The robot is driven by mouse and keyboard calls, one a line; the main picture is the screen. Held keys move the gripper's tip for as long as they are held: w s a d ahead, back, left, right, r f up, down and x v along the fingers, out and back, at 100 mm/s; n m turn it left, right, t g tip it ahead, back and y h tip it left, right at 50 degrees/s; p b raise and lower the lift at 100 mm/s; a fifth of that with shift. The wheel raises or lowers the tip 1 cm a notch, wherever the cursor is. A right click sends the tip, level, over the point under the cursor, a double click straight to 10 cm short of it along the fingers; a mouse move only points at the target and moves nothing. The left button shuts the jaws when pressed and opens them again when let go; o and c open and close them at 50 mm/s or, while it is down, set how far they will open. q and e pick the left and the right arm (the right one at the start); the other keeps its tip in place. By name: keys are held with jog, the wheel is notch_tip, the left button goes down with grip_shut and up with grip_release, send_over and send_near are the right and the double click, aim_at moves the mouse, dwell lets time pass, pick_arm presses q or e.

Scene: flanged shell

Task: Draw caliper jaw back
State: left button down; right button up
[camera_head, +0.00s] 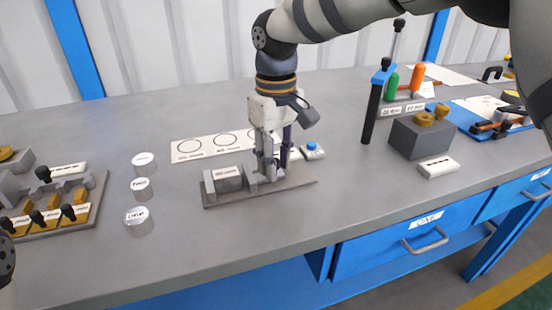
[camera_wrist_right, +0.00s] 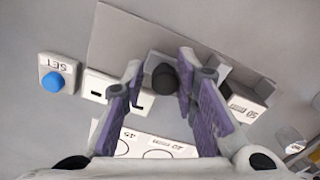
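The caliper fixture is a flat grey base plate (camera_head: 300,181) on the bench. A grey block with a white label (camera_head: 228,179) stands at its left end between upright grey pieces. My right gripper (camera_head: 267,175) points down over the middle of the plate and hides much of the jaw there. In the right wrist view my right gripper (camera_wrist_right: 160,68) has its purple-padded fingers apart. A black knob (camera_wrist_right: 163,77) shows between the fingertips, with a gap at least on its left. The labelled block (camera_wrist_right: 245,108) is right of the fingers. My left gripper is out of view.
A blue SET button (camera_head: 311,146) stands just behind the plate. A white card with circles (camera_head: 195,148) lies behind it. Several silver cylinders (camera_head: 140,222) stand left. A dark post (camera_head: 373,110) and a grey block (camera_head: 420,138) with brass knobs stand right. The bench front is clear.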

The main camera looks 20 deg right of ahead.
notch_tip(320, 180, up, 12)
dwell(0.4)
